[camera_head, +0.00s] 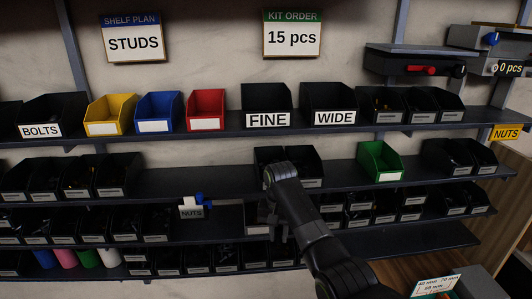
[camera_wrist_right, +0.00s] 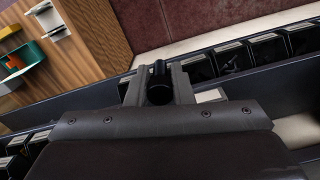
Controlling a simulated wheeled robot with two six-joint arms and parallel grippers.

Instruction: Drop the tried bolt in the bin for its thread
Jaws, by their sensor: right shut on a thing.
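The bin labelled FINE (camera_head: 268,120) and the bin labelled WIDE (camera_head: 334,118) stand side by side on the upper shelf in the head view. My right gripper (camera_head: 262,218) is below the FINE bin, in front of the lower shelves, partly hidden by my own wrist. In the right wrist view my right gripper (camera_wrist_right: 159,85) is shut on a dark, round-ended bolt (camera_wrist_right: 158,88). The bolt's thread cannot be made out. My left gripper is not in view.
Yellow (camera_head: 110,114), blue (camera_head: 158,112) and red (camera_head: 205,110) bins stand left of FINE. A green bin (camera_head: 380,161) is on the middle shelf. The shelf edges are obstacles.

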